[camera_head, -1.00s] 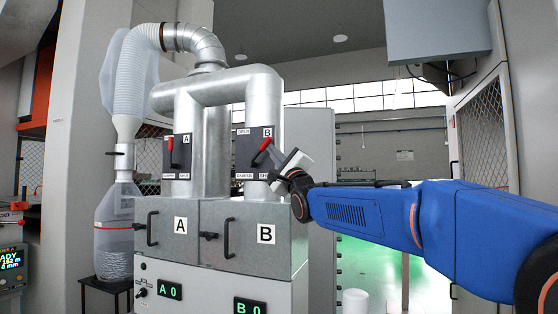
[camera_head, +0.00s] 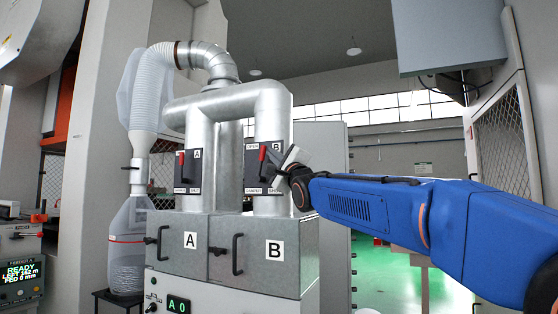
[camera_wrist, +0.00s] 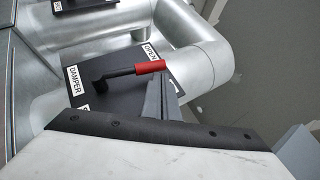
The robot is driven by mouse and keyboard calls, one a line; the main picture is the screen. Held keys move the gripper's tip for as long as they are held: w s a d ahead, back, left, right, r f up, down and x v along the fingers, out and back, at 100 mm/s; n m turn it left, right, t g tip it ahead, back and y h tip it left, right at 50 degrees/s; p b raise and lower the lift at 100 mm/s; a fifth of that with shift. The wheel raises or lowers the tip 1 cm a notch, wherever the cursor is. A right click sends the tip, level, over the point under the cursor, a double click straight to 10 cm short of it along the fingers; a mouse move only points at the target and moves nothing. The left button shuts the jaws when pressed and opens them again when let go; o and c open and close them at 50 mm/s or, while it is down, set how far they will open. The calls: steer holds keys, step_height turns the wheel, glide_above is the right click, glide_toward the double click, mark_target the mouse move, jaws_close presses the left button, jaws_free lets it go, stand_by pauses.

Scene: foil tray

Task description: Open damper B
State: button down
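Damper B's black plate (camera_head: 253,178) is on the right-hand vertical duct. Its lever, with a red grip (camera_head: 263,153), stands near upright, the grip by the OPEN label at the plate's top. In the wrist view the red grip (camera_wrist: 150,67) on its black rod (camera_wrist: 115,74) points toward the OPEN label (camera_wrist: 150,50). My gripper (camera_head: 283,163) is just right of the lever. A grey finger (camera_wrist: 161,100) reaches up close beside the grip; I cannot tell whether they touch. The other finger is not distinguishable, so open or shut is unclear.
Damper A's plate (camera_head: 188,175), also with a red-gripped lever, is on the left duct. Below are the grey boxes marked A (camera_head: 178,240) and B (camera_head: 262,262), with protruding black handles. A grey cabinet (camera_head: 450,35) hangs at upper right.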

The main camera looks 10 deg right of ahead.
steer(key=shift+w+a+r, duration=0.55)
steer(key=shift+a+r, duration=0.05)
steer(key=shift+a, duration=0.1)
stand_by(0.4)
